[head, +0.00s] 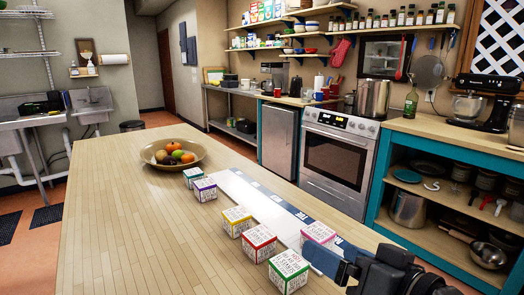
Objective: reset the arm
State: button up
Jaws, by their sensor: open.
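My gripper (325,261) is at the lower right, over the near end of the wooden counter (115,225). Its jaws are open, with no object seen between them, though the arm hides part of them. A green-edged box (289,272) stands just left of the gripper. A pink box (318,234) stands behind it, on or beside a long white strip (255,197) with a dark lettered edge. A red-edged box (259,243), a yellow-edged box (236,221), a purple-edged box (205,190) and a teal-edged box (192,177) stand along the strip's left side.
A wide bowl of fruit (148,153) stands toward the counter's far end. The counter's left side is bare. Across the aisle are a stove (335,165) and a teal shelf unit (376,190) with pots. A sink (90,103) is at the left wall.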

jog(key=s+d+f+m+t+h, duration=0.1)
jog(key=s+f+m+h, duration=0.2)
jog(key=s+f, duration=0.45)
jog(key=s+d+f+m+t+h, duration=0.1)
jog(key=s+f+m+h, duration=0.3)
jog(key=s, duration=0.6)
jog(key=s+d+n, duration=0.3)
jog(key=s, duration=0.6)
jog(key=s+d+n+h, duration=0.1)
jog(key=s+d+n, duration=0.2)
jog(key=s, duration=0.7)
jog(key=shift+d+r, duration=0.3)
jog(key=shift+d, duration=0.5)
